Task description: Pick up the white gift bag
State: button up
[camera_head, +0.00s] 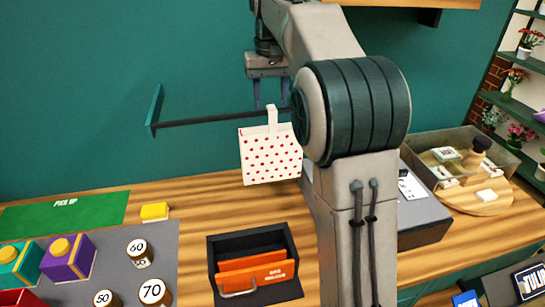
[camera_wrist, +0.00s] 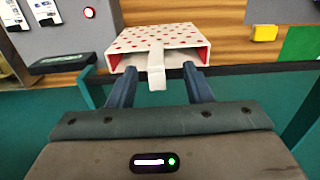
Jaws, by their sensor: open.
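The white gift bag (camera_head: 270,158) with red dots hangs by its white strap handle (camera_head: 272,121) from a dark wall rail (camera_head: 205,119). My gripper (camera_head: 270,104) is open, with its fingers pointing down just above the rail at the handle. In the wrist view, the bag (camera_wrist: 158,37) lies beyond the fingertips. Its handle shows between the two spread fingers of my gripper (camera_wrist: 160,72). I cannot tell whether either finger touches the handle. Part of the bag's right side is hidden behind my arm in the head view.
Below on the wooden counter stand a black box with orange contents (camera_head: 252,262), a yellow block (camera_head: 154,212) and a green pick-up mat (camera_head: 66,212). Gift boxes and numbered jars are at the lower left.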

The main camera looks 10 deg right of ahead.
aim_at(273, 111)
jog(key=shift+w+d+f+p, duration=0.15)
jog(key=shift+f+p, duration=0.2)
jog(key=shift+f, duration=1.25)
jog(key=shift+d+f+p, duration=0.1)
jog(key=shift+f+p, duration=0.25)
jog(key=shift+f, duration=1.25)
grip_shut()
